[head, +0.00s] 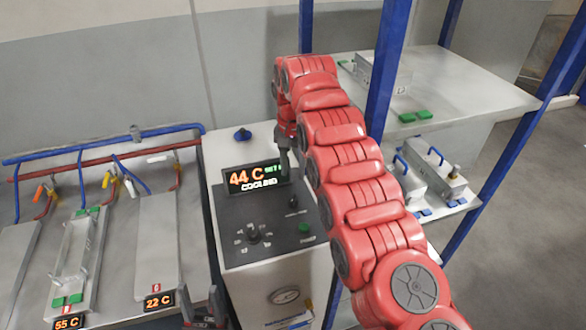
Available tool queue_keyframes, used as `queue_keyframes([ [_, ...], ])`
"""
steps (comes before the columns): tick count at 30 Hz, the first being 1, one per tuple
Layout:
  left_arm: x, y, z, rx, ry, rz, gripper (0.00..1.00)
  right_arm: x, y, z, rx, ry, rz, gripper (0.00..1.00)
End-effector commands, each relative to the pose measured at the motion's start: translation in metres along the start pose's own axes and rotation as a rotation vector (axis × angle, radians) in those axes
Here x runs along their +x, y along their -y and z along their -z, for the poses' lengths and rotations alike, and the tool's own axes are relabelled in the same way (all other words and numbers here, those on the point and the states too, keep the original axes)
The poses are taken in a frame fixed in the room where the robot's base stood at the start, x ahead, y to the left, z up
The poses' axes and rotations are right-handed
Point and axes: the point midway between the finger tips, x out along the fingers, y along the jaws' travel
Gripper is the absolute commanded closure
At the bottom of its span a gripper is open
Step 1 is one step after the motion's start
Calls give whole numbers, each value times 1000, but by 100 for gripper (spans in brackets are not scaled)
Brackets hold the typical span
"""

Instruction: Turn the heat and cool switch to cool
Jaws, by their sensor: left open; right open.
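The control box (225,205) stands in the middle with a dark sloped panel. Its display (254,178) reads 44 C, with the word COOLING below; the right end of the top line is partly hidden. A small black switch (293,202) sits on the panel below the display's right end; its labels are too small to read. A larger black dial (254,235) with marks around it is lower left. My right gripper (285,160) is open, pointing down at the display's right edge above the switch; its fingers are partly hidden. My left gripper (205,308) is open and empty at the bottom edge.
A green button (304,228) is right of the dial, and a blue knob (242,134) is on the box top. A gauge (284,295) is on its front. The left bench (115,260) has pipes and plates; a blue-posted shelf (460,85) stands right.

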Motion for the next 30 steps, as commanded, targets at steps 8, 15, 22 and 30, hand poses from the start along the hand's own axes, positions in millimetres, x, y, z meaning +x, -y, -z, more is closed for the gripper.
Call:
queue_keyframes([
  [8, 63, 3, 11, 0, 0, 0, 50, -64, 0, 0, 0, 1, 0, 59],
  [15, 74, 4, 12, 0, 0, 0, 50, -74, 0, 0, 0, 1, 0, 59],
  [22, 72, 4, 12, 0, 0, 0, 50, -73, 0, 0, 0, 1, 0, 59],
  [30, 83, 4, 14, 0, 0, 0, 50, -84, 0, 0, 0, 1, 0, 59],
])
